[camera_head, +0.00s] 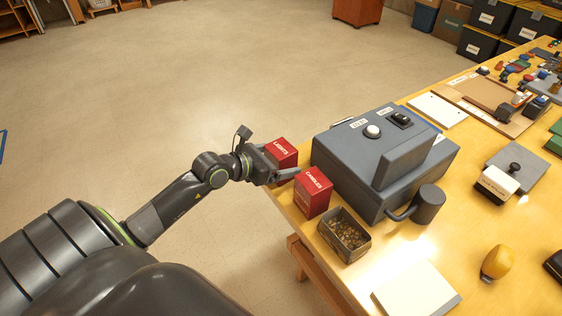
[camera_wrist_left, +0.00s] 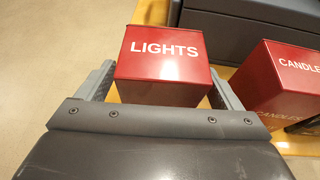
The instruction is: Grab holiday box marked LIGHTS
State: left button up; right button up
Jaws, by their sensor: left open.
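The red box marked LIGHTS (camera_head: 281,151) stands at the near left edge of the wooden table. In the left wrist view the LIGHTS box (camera_wrist_left: 164,55) sits between the two fingers of my left gripper (camera_wrist_left: 160,92), one finger on each side. My left gripper (camera_head: 283,166) is open, and in the head view it hides part of the box. I cannot tell whether either finger touches the box. A second red box marked CANDLES (camera_head: 313,191) stands close to the right finger; it also shows in the left wrist view (camera_wrist_left: 278,85). My right gripper is not in view.
A grey machine (camera_head: 345,160) with a side handle stands right behind both boxes. A metal tin of small brown pieces (camera_head: 358,252) is beside the CANDLES box. The wooden table (camera_head: 420,240) holds more items to the right. The floor to the left is clear.

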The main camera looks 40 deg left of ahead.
pick_arm(q)
jog(key=shift+w+d+f, duration=0.15)
jog(key=shift+w, duration=0.25)
jog(key=shift+s, duration=0.1)
jog(key=c, duration=1.2)
